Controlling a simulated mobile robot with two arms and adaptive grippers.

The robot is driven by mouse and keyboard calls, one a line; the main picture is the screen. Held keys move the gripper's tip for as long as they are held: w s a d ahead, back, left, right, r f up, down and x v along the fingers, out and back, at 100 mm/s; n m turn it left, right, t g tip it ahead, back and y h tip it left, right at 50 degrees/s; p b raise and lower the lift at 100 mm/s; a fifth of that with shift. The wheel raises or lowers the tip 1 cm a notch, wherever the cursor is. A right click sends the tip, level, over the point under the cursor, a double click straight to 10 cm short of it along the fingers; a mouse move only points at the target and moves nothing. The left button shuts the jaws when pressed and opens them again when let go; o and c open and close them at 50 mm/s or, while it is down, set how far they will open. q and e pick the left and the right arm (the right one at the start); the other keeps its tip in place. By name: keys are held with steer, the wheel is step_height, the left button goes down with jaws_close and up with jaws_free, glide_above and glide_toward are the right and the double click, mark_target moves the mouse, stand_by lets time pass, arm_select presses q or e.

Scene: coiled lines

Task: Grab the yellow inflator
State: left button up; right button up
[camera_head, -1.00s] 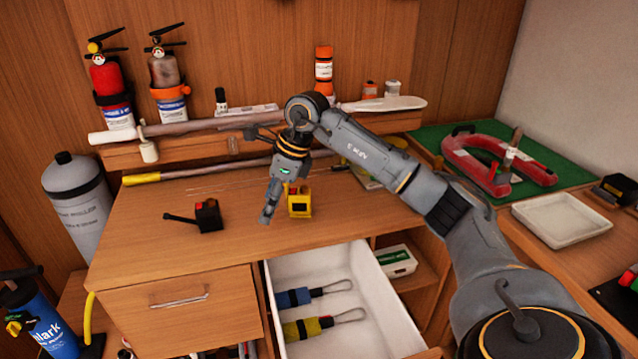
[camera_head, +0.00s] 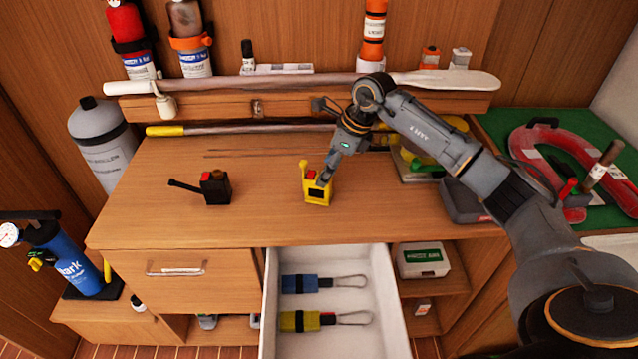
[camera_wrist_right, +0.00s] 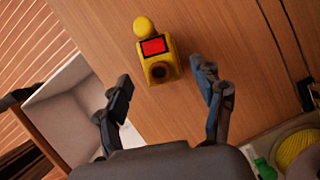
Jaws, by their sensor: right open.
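The yellow inflator (camera_head: 317,193) is a small boxy yellow device with a red top and dark front panel. It stands on the wooden desktop (camera_head: 265,215) near the front edge, above the open drawer. My right gripper (camera_head: 325,177) is at its upper right side and partly overlaps it in the head view. In the right wrist view the inflator (camera_wrist_right: 158,68) lies just ahead of the spread fingers of my right gripper (camera_wrist_right: 161,77), roughly centred between their tips. The gripper is open and empty. Whether a finger touches the inflator, I cannot tell. My left gripper is not in view.
A black device with a handle (camera_head: 215,188) stands left on the desktop. A white drawer (camera_head: 285,345) is open below, holding a blue bundle (camera_head: 299,284) and a yellow one (camera_head: 298,321). A paddle and a yellow-ended pole (camera_head: 165,131) lie along the back. A grey case (camera_head: 462,203) stands right.

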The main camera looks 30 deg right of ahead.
steer(key=shift+p+x, duration=0.4)
steer(key=shift+x, duration=0.55)
steer(key=p+x, duration=0.1)
steer(key=x, duration=0.2)
steer(key=shift+a+f, duration=0.1)
steer(key=shift+f, duration=0.2)
steer(key=shift+w+f, duration=0.1)
steer(key=shift+f, duration=0.1)
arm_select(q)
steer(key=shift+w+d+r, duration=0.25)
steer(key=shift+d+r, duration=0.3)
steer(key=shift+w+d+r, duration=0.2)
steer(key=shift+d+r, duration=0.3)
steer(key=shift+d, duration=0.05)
arm_select(e)
steer(key=shift+c, duration=0.8)
steer(key=c, duration=1.2)
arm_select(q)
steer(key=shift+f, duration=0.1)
arm_select(e)
steer(key=shift+r, duration=0.1)
